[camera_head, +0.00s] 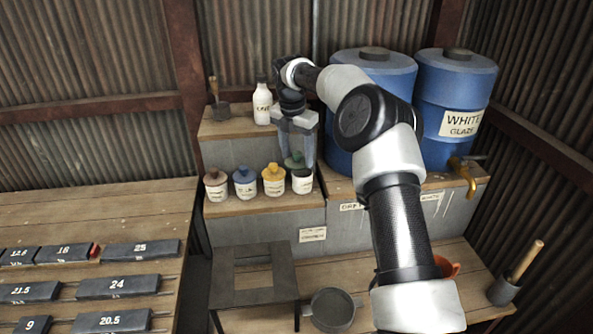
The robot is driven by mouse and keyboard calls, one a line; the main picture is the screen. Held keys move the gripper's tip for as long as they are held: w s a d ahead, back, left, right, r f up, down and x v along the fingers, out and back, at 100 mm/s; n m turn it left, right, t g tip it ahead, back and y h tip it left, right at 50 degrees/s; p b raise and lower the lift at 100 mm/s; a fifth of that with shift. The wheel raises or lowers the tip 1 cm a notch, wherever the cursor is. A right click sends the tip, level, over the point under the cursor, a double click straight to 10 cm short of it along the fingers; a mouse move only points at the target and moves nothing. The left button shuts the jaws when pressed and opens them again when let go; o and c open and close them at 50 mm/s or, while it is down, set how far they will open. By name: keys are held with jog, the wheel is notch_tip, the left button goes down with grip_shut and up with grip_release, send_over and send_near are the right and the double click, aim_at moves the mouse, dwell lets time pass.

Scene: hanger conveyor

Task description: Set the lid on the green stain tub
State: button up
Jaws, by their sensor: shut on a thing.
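My gripper (297,150) points down over the right end of the middle shelf, its two fingers shut on a green lid (295,161). The lid is just above, and in the picture slightly left of, a white tub (302,184) with a dark, open-looking top. I take this to be the green stain tub; its label is too small to read. The lid looks apart from the rim, but the exact gap is hard to tell. The fingers partly cover the lid.
Tubs with yellow (273,181), blue (245,183) and brownish (216,186) lids stand in a row close left. A white bottle (262,104) is on the upper step. Blue drums (454,95) stand behind right. A grey pot (332,310) sits below.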

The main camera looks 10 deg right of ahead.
aim_at(303, 162)
jog(key=w+d+r+n, duration=0.1)
jog(key=w+r+n+p, duration=0.1)
jog(key=n, duration=0.1)
jog(key=shift+w+d+r, duration=0.1)
jog(key=shift+d+r, duration=0.15)
jog(key=shift+d, duration=0.1)
jog(key=shift+w+d+n, duration=0.15)
jog(key=shift+d+n, duration=0.05)
jog(key=shift+n, duration=0.4)
jog(key=shift+f, duration=2.75)
jog(key=shift+f, duration=1.05)
jog(key=o, duration=0.7)
jog(key=shift+o, duration=0.2)
jog(key=o, duration=0.6)
jog(key=shift+c, duration=0.2)
